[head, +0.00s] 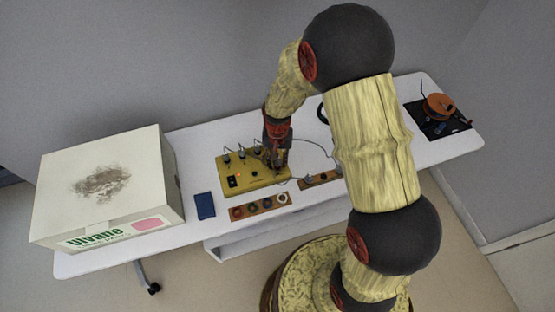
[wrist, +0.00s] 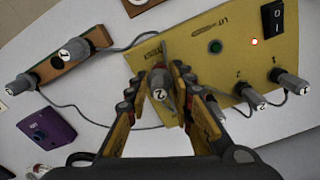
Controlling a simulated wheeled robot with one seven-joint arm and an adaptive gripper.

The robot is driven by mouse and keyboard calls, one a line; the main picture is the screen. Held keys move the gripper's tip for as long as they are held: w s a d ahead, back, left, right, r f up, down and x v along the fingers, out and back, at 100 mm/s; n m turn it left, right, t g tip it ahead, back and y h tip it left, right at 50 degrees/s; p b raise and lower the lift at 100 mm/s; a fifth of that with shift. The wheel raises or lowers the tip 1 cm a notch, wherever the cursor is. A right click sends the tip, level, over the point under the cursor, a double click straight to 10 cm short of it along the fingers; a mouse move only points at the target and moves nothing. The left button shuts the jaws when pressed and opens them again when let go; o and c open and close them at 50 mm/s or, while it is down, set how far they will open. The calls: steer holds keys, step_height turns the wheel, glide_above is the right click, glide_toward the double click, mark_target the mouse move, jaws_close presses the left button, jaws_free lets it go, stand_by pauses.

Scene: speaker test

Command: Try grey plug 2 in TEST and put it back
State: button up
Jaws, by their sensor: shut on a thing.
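My gripper (wrist: 160,100) is shut on grey plug 2 (wrist: 158,82), whose white cap reads 2. In the head view my gripper (head: 274,165) is low over the right part of the yellow test box (head: 236,183). In the wrist view the held plug is over the end of the yellow box (wrist: 212,22). Its tip is hidden, so I cannot tell whether it sits in a socket. A wooden rack (wrist: 98,56) at upper left carries a grey plug marked 1 (wrist: 74,48). Another grey plug (wrist: 18,84) is at its left end.
Several plugs (wrist: 290,80) with cables stand along the box edge. A purple unit (wrist: 47,128) is at left.

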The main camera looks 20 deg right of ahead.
steer(key=shift+f+b, duration=0.3)
steer(key=shift+f, duration=0.25)
steer(key=o, duration=0.9)
steer(key=shift+o, duration=0.6)
steer(key=shift+r, duration=0.15)
steer(key=shift+r+p, duration=2.75)
steer(key=shift+r, duration=0.95)
